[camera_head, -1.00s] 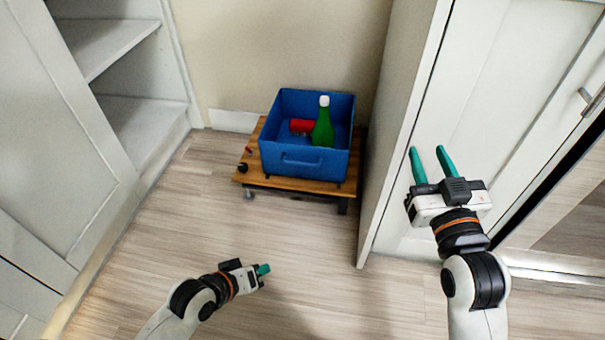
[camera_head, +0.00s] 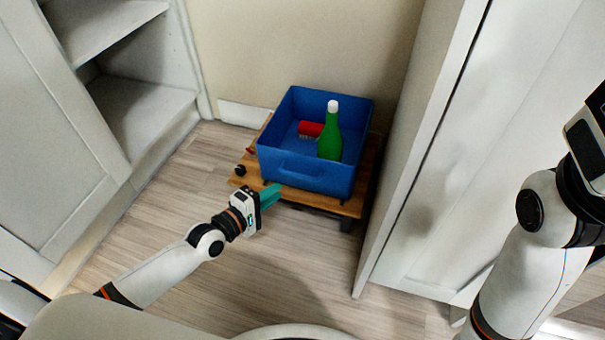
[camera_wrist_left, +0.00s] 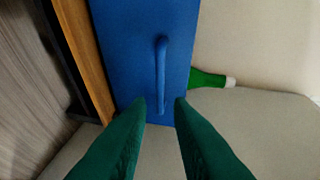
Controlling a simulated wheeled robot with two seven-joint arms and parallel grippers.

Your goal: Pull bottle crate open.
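The blue bottle crate (camera_head: 332,178) stands on a low wooden platform in the corner, with a handle (camera_head: 300,168) on its front wall. A green bottle (camera_head: 330,140) with a white cap and a red object (camera_head: 310,128) are inside it. My left gripper (camera_head: 270,194) is open just in front of the crate's front wall. In the left wrist view its green fingers (camera_wrist_left: 160,112) are apart, with the handle (camera_wrist_left: 161,75) ahead between them and not visibly gripped. The right arm shows at the right edge, its fingers out of frame.
The wooden platform (camera_head: 352,207) carries the crate, with small dark and red items at its left end. A white cabinet side (camera_head: 412,150) stands close on the right. Open shelves (camera_head: 140,100) are on the left. The floor in front is clear.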

